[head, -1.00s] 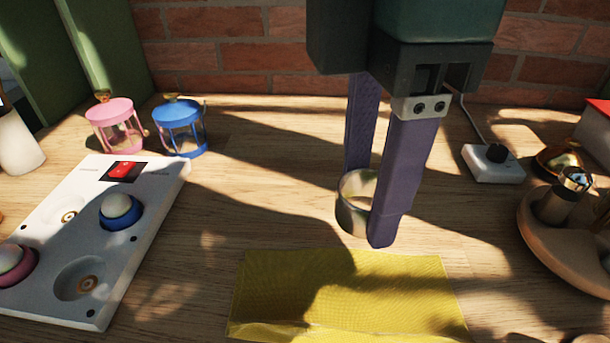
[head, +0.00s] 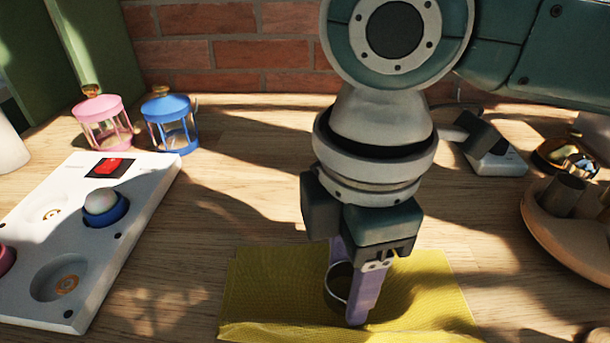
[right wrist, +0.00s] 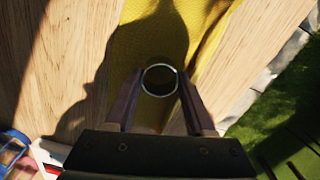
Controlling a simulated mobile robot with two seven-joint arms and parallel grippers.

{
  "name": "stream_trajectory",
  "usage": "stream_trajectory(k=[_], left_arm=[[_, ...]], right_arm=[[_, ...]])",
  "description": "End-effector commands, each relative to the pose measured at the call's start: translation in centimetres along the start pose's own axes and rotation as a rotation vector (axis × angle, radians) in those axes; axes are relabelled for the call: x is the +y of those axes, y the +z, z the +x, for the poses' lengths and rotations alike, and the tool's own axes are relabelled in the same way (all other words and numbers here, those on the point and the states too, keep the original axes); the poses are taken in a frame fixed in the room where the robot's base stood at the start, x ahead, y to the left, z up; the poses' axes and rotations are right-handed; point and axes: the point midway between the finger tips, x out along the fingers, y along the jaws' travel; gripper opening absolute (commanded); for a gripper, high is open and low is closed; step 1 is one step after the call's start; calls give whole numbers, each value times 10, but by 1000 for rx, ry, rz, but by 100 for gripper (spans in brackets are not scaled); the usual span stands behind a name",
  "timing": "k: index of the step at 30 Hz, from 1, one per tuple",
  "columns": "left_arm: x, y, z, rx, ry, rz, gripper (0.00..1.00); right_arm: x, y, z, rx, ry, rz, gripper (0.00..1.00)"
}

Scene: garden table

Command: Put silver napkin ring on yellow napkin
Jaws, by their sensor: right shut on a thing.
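The silver napkin ring (head: 338,287) is held between the purple fingers of my right gripper (head: 346,292). In the head view it is over the middle of the yellow napkin (head: 262,288), low down; I cannot tell whether it touches the cloth. In the right wrist view the ring (right wrist: 159,80) shows as a round rim between the fingers (right wrist: 158,95), with the napkin (right wrist: 150,35) behind it, partly in shadow. The napkin lies flat on the wooden table near its front. My left gripper is not in view.
A white panel (head: 120,215) with round sockets and a red switch lies at the left. A pink lantern (head: 104,122) and a blue lantern (head: 170,122) stand behind it. A round wooden holder (head: 545,225) is at the right. Bare table lies between panel and napkin.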

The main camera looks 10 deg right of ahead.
Motion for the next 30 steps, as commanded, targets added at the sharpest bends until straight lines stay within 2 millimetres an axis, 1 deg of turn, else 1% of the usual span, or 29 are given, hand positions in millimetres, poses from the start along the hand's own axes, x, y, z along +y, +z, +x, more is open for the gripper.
stream_trajectory(k=[12,13,16,22,25,28,30], left_arm=[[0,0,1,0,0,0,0],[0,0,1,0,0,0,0],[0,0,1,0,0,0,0],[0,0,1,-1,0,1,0],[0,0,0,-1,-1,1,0],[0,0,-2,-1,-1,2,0],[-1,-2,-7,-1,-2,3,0]], right_arm=[[0,0,12,0,-2,0,2],[0,0,12,0,-1,0,56],[0,0,12,0,-1,0,67],[0,0,11,-1,-1,0,67],[0,0,7,-1,0,0,67],[1,0,-6,1,3,0,67],[1,-1,-22,3,3,-1,67]])
